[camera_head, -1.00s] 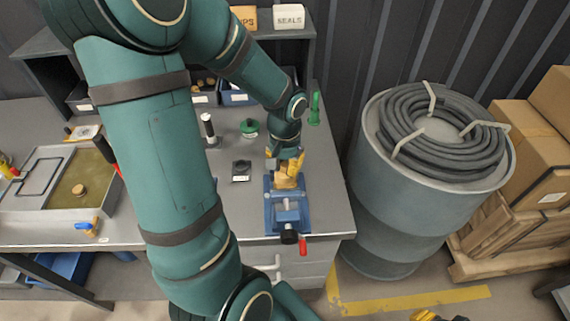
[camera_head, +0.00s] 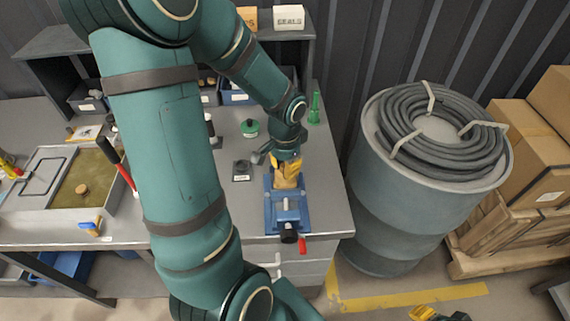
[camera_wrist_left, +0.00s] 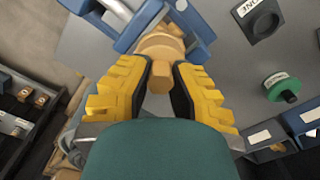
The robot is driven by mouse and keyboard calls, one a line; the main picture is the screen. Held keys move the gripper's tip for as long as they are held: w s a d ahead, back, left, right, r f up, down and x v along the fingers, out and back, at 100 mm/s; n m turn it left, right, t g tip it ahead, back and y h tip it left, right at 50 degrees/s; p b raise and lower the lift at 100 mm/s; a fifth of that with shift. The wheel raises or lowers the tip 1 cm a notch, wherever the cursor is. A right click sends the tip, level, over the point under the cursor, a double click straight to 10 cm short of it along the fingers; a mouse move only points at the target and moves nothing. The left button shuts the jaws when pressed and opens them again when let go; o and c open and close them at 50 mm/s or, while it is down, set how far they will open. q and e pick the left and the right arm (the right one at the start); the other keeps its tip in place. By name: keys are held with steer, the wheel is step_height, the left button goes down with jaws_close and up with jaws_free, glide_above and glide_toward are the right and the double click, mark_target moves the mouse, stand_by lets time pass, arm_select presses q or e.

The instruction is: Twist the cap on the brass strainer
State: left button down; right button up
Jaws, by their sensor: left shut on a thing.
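The brass strainer (camera_head: 286,182) is held in the blue vise (camera_head: 288,214) at the bench's front right. In the left wrist view it is a tan, round-bodied piece (camera_wrist_left: 162,45) against the vise's blue frame (camera_wrist_left: 128,38). My left gripper (camera_head: 287,166) comes down on it from behind. In the left wrist view its yellow fingers (camera_wrist_left: 158,80) are shut on the brass cap end, one pad on each side. The edge between cap and body is partly hidden by the fingers. My right gripper (camera_head: 432,314) shows only partly at the bottom edge.
A black square holder (camera_head: 242,170) and a green round part (camera_head: 250,128) stand left of the vise. A green upright piece (camera_head: 315,108) is behind. A drum with coiled hose (camera_head: 435,175) stands right of the bench. A shallow tray (camera_head: 98,207) lies left.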

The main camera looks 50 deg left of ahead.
arm_select(q)
steer(key=shift+r+m+p, duration=0.1)
steer(key=shift+m+p, duration=0.4)
steer(key=shift+m, duration=0.5)
steer(key=shift+m+p, duration=0.55)
steer(key=shift+m, duration=1.05)
steer(key=shift+m+p, duration=0.5)
steer(key=shift+m, duration=0.3)
steer(key=shift+m+p, duration=0.95)
steer(key=shift+m, duration=0.85)
